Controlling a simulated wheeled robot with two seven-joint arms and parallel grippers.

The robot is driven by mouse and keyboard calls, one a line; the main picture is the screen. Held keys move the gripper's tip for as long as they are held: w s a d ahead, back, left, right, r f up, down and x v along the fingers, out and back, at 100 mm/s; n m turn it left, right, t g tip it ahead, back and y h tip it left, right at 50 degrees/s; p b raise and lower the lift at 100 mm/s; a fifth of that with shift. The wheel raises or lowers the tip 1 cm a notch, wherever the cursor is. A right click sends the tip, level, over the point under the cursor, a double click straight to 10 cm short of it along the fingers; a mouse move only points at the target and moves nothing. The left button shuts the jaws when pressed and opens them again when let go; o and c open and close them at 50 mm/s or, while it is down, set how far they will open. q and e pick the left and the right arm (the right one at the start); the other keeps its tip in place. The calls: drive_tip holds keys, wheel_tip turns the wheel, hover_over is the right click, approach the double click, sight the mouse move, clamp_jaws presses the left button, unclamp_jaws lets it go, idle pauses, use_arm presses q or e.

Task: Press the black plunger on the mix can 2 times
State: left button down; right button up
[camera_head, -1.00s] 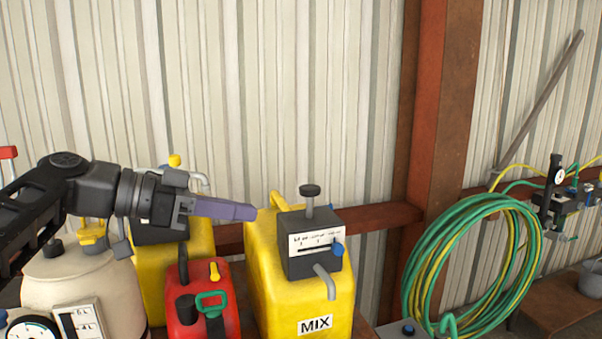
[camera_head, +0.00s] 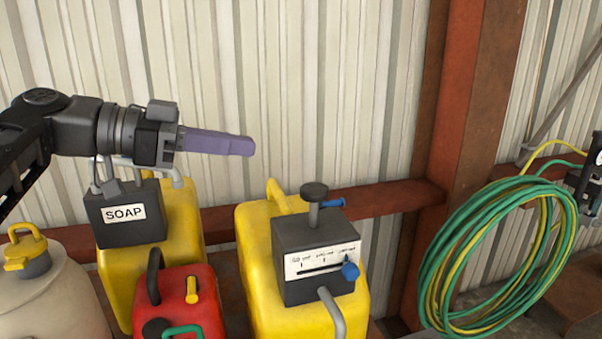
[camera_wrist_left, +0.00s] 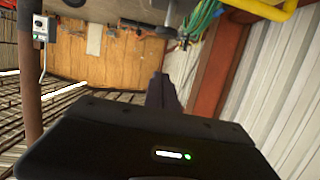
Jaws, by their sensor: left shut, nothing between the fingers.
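The yellow mix can (camera_head: 255,265) stands upright right of centre in the head view. A dark grey box with a white scale and a blue knob (camera_head: 350,271) sits on top of it. The black plunger (camera_head: 314,191) stands raised on its grey rod above this box. My left gripper (camera_head: 252,146) is shut and empty. Its purple fingers point right, in the picture up and to the left of the plunger, apart from it. In the left wrist view the shut fingers (camera_wrist_left: 163,92) show dark in the middle. My right gripper is not in view.
A yellow can labelled SOAP (camera_head: 185,225) stands below my left arm. A red can (camera_head: 200,290) and a cream tank (camera_head: 50,300) stand in front and left. A green and yellow hose coil (camera_head: 437,270) hangs at right. A corrugated wall is behind.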

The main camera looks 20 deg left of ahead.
use_arm(q)
drive_tip(key=shift+w+f, duration=0.1)
drive_tip(key=shift+f, duration=0.05)
hover_over(301, 189)
drive_tip(key=f, duration=0.2)
wheel_tip(301, 189, down, 3)
drive_tip(key=shift+f, duration=0.65)
